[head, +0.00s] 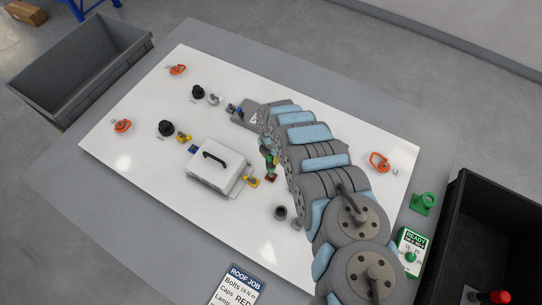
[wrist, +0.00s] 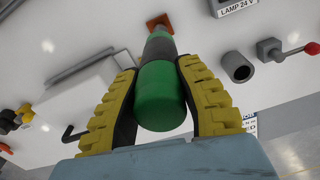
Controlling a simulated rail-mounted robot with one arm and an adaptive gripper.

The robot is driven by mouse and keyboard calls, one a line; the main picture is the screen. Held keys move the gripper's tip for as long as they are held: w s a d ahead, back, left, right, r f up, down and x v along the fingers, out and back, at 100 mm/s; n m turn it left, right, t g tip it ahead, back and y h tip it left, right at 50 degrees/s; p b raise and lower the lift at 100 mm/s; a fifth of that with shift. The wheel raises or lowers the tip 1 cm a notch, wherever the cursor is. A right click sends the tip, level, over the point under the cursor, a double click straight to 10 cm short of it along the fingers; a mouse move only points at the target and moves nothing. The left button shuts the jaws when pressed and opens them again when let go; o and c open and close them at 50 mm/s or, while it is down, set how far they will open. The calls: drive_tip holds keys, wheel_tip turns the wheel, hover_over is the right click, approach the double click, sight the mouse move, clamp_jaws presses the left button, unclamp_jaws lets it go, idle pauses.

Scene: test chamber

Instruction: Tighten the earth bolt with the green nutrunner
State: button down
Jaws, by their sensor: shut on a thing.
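The green nutrunner (wrist: 160,95) is clamped between the yellow ribbed fingers of my gripper (wrist: 158,72) in the wrist view. Its grey nose points away from me, at a small copper-brown square plate (wrist: 160,21) on the white panel. The earth bolt itself is not visible; the nose covers the middle of the plate. I cannot tell whether the nose touches it. In the head view my arm hides most of the gripper, and a little of the nutrunner (head: 268,160) shows just above the brown plate (head: 271,175).
A white box with a black handle (head: 218,168) stands left of the plate. Grey sockets (head: 280,212), orange rings (head: 379,162) and black caps (head: 166,128) sit on the panel (head: 130,165). An empty green holder (head: 424,203) and a READY board (head: 408,262) are at right. Bins flank the table.

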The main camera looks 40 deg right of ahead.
drive_tip(key=shift+f+b, duration=0.6)
drive_tip(key=shift+f, duration=0.05)
idle(2.3)
drive_tip(key=shift+r, duration=0.1)
drive_tip(key=shift+r+p, duration=2.7)
drive_tip(key=shift+r, duration=0.75)
drive_tip(key=shift+w, duration=0.1)
